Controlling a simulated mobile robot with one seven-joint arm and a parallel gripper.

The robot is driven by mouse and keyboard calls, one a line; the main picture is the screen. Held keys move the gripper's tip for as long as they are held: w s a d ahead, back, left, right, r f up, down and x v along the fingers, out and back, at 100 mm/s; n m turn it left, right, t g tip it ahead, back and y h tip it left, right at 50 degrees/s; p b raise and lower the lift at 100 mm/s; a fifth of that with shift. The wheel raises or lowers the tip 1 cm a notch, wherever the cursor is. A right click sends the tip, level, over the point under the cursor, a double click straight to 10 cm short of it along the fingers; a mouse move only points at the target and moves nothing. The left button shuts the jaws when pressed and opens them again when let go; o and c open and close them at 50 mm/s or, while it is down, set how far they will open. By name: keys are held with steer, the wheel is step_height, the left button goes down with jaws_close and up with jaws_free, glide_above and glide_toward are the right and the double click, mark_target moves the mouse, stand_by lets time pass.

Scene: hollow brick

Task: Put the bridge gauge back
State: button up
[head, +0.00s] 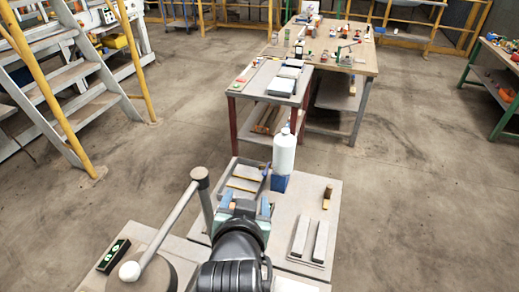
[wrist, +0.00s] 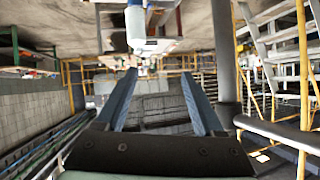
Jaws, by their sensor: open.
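I cannot tell for certain which object is the bridge gauge. My gripper (head: 247,208) is over the near bench top in the head view, its blue fingers apart. It also shows in the wrist view (wrist: 158,98), with nothing clearly held between the fingers. Two pale grey bars (head: 321,240) lie side by side on a plate to its right. A small brown and dark block (head: 327,197) stands beyond them. A flat grey tray with yellowish strips (head: 245,182) lies just beyond my gripper, partly hidden by it.
A white bottle (head: 284,152) stands by a blue block (head: 280,183) close beyond my gripper. A black and green level (head: 113,255) lies there. The bench's far right corner is clear.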

step_height(320, 180, up, 19)
steer(key=w+t, duration=0.2)
steer(key=t, duration=0.4)
steer(key=s+d+r+n+t, duration=0.1)
steer(key=s+r+t, duration=0.3)
steer(key=r, duration=0.8)
steer(key=s+d+r+n+t, duration=0.1)
steer(key=s+r+t, duration=0.4)
steer(key=s+r, duration=0.4)
step_height(320, 180, up, 4)
steer(key=shift+d+r, duration=0.2)
steer(key=shift+d, duration=0.1)
